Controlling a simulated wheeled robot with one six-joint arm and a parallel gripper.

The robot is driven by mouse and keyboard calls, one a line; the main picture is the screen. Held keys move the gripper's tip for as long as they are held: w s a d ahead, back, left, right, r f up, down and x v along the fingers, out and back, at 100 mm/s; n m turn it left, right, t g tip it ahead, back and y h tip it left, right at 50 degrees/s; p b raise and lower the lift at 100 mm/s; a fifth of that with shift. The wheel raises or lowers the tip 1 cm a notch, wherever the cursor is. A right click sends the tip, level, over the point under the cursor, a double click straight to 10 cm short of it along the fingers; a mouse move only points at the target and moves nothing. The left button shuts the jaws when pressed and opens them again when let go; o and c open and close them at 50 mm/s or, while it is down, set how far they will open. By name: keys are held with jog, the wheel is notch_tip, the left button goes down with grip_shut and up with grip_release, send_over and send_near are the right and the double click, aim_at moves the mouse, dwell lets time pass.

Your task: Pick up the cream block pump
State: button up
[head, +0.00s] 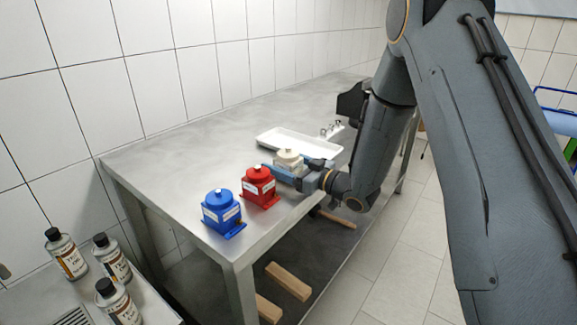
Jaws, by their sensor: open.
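The cream block pump (288,160) stands upright on the steel table (160,163), at the right end of a row of pumps. Its lower part is partly hidden by my gripper (288,172). My gripper reaches in from the right, low over the table, with its blue fingers at the cream pump. The fingers are open. I cannot tell whether they touch the pump. A red pump (258,187) stands just left of the cream one, close to a finger. A blue pump (222,213) stands further left, near the table's front corner.
A white tray (275,136) lies behind the cream pump, with small metal parts (332,130) near its far right end. Bottles (113,258) stand on a separate surface at lower left. Wooden blocks (288,281) lie on the shelf below. The table's left rear is clear.

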jog(key=shift+x, duration=0.8)
jog(key=shift+c, duration=0.5)
jog(key=c, duration=1.6)
